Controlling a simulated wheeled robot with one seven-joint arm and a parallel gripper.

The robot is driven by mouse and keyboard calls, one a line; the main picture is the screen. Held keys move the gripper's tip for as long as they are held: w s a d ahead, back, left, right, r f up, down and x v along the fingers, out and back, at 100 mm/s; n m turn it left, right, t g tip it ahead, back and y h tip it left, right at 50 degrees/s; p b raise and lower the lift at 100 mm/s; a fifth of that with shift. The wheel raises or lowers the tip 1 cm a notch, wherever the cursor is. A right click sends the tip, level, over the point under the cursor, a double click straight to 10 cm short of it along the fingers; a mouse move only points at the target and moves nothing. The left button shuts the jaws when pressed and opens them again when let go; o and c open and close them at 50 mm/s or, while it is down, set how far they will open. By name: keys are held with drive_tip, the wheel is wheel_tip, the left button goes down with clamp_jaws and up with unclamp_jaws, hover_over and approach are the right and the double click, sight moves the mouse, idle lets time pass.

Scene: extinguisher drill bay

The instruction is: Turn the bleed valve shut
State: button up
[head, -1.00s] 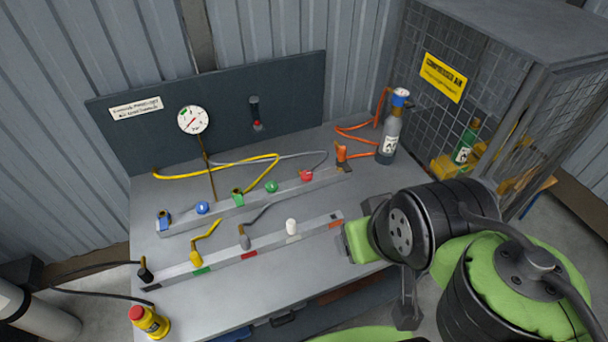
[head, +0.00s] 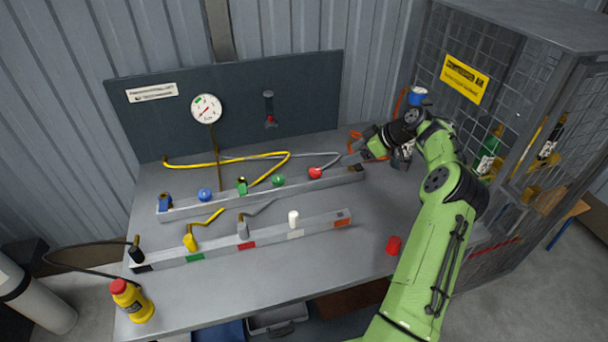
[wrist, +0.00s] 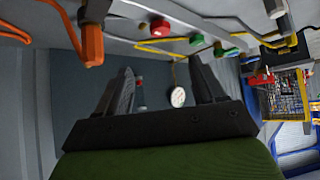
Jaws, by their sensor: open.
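A dark lever valve (head: 269,108) with a red end hangs upright on the grey back panel. It shows small between my fingers in the wrist view (wrist: 140,97). A red knob (head: 315,172), a green knob (head: 278,180) and a blue knob (head: 203,195) sit along the rear rail. No readable label tells which one is the bleed valve. My gripper (head: 352,158) is open and empty, beside the right end of the rear rail. In the wrist view my gripper's fingers (wrist: 166,78) stand apart, facing the panel; the red knob (wrist: 160,27) is near the top.
Yellow and grey hoses cross the table. The front rail (head: 270,241) holds several fittings. A red cap (head: 393,245) lies right. A wire cage (head: 480,120) bounds the right side. A yellow bottle (head: 132,300) is front left.

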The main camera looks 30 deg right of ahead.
sight(316, 170)
drive_tip(key=b+x, duration=0.1)
drive_tip(key=x, duration=1.4)
drive_tip(key=shift+w+a+f+b, duration=0.1)
drive_tip(key=shift+w+a+b, duration=0.15)
drive_tip(key=shift+b, duration=0.1)
drive_tip(key=shift+s, duration=0.1)
drive_tip(key=c, duration=1.1)
drive_tip(key=shift+o, duration=0.2)
